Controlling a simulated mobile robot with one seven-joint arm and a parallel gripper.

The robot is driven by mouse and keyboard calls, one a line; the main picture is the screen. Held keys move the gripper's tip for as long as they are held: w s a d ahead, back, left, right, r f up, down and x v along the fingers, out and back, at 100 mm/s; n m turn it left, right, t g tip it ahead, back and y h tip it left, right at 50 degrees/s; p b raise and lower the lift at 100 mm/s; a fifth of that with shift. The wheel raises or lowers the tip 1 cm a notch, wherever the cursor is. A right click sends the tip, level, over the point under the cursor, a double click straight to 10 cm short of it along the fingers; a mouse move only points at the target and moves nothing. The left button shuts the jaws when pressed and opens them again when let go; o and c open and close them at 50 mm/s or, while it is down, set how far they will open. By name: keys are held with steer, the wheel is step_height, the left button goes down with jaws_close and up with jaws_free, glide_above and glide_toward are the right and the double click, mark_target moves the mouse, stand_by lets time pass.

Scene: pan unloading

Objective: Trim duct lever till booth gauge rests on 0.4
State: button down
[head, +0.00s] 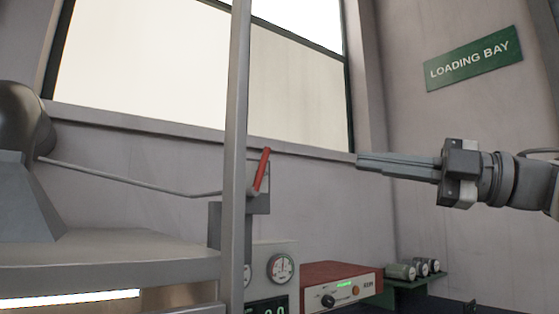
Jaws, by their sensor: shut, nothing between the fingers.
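The red lever (263,169) stands nearly upright, tilted slightly right, on a grey bracket beside the metal post. I take it to be the duct lever; a thin rod (130,180) runs from it to the left. My gripper (359,160) is shut and empty, to the right of the lever and apart from it, fingers pointing left. A second dial is mostly hidden by the post.
A vertical post (236,130) stands just left of the lever. Below are a dark digital display (268,307), cut off by the frame, a red box (341,283) with knobs, and a green shelf (425,280) holding small cylinders. The space between gripper and lever looks clear.

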steer(key=p, duration=0.2)
glide_toward(265, 155)
steer(key=x, duration=0.6)
steer(key=shift+w, duration=0.35)
steer(key=shift+a, duration=0.15)
steer(key=shift+r, duration=0.1)
steer(key=shift+s+a+r+n+g+h+p, duration=0.1)
steer(key=shift+a+r+n+g+h+p, duration=0.15)
steer(key=shift+a+n+p, duration=0.2)
steer(key=shift+f, duration=0.1)
steer(key=shift+d, duration=0.1)
